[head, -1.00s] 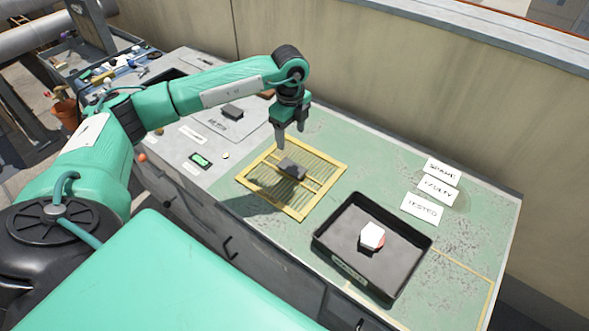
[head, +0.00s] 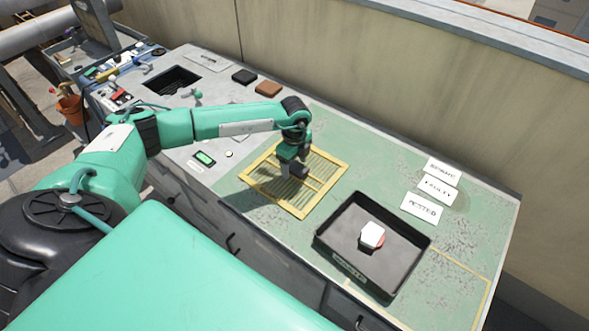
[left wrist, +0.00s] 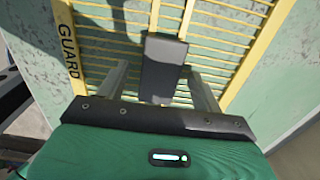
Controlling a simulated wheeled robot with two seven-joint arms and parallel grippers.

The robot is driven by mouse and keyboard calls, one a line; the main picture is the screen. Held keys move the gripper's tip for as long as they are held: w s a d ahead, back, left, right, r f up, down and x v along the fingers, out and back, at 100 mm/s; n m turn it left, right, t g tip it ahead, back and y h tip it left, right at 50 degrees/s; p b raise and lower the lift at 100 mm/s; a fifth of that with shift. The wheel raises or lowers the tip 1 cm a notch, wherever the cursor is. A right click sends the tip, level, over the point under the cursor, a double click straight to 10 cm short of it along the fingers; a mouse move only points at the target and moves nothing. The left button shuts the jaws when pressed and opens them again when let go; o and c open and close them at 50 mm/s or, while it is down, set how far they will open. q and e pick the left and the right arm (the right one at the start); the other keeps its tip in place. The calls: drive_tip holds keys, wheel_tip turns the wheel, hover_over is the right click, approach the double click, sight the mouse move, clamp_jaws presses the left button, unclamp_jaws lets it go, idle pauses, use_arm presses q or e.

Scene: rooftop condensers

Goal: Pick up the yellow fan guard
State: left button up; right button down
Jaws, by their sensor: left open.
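The yellow fan guard (head: 328,173) lies flat on the green mat of the bench. It is a square slatted frame with a dark block (head: 300,170) at its middle. In the left wrist view the guard (left wrist: 232,52) fills the upper part, with "GUARD" printed on its left bar. My left gripper (head: 288,172) is down over the guard's middle, pointing downward. In the left wrist view the fingers (left wrist: 158,76) are open, one on each side of the dark block (left wrist: 163,68). I cannot tell whether they touch it. My right gripper is not in view.
A black tray (head: 330,240) holding a white and red piece (head: 372,235) stands right of the guard. Label cards (head: 422,208) lie toward the wall. A black block (head: 244,76) and a brown block (head: 268,88) sit behind my left arm. The mat's right end has free room.

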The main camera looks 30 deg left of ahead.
use_arm(q)
drive_tip(key=shift+f, duration=0.1)
drive_tip(key=c, duration=1.1)
drive_tip(key=shift+c, duration=1.1)
